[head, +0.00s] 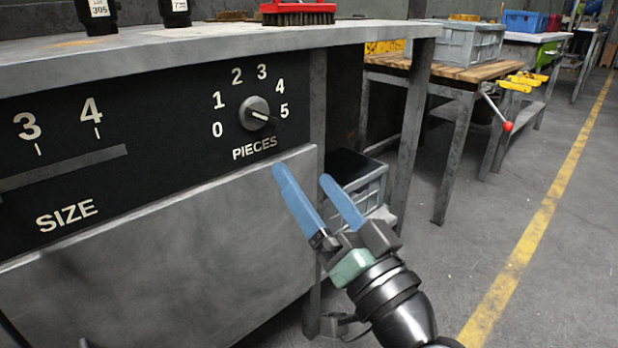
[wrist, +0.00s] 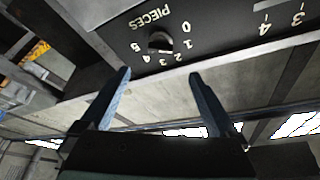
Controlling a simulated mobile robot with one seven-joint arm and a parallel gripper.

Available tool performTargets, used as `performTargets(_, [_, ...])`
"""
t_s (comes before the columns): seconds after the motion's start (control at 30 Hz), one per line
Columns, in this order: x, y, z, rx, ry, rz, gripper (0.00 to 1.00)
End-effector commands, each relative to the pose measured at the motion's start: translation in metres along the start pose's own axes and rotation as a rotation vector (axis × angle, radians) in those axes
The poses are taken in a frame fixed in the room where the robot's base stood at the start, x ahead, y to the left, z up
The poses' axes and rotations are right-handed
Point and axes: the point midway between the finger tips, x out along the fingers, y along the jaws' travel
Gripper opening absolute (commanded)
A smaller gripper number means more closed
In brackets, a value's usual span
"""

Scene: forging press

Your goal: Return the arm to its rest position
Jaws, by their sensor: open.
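My gripper (head: 300,175) is open and empty, with two blue fingers spread apart. In the head view it is in front of the grey bench, below and to the right of the PIECES knob (head: 255,113). The knob is a round metal dial on a black panel (head: 170,110), its pointer near 5. In the wrist view the open gripper (wrist: 158,82) shows with the knob (wrist: 160,41) upside down beyond the fingertips. The fingers appear apart from the knob.
A red brush (head: 297,14) and black bottles (head: 97,18) stand on the bench top (head: 200,42). A grey crate (head: 362,185) sits low behind the gripper. A wooden workbench (head: 465,70) with a red-tipped lever (head: 507,126) stands further back. The floor (head: 440,270) at the right is clear, with a yellow line.

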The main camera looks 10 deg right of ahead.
Motion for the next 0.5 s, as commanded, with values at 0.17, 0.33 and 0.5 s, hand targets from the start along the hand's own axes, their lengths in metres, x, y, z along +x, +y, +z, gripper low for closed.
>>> performTargets(0.17, [0.026, -0.04, -0.039, -0.109, 0.009, 0.013, 0.95])
performTargets(0.33, [0.063, -0.113, -0.112, -0.323, 0.073, 0.056, 0.95])
performTargets(0.5, [0.083, -0.194, -0.198, -0.525, 0.211, 0.106, 0.95])
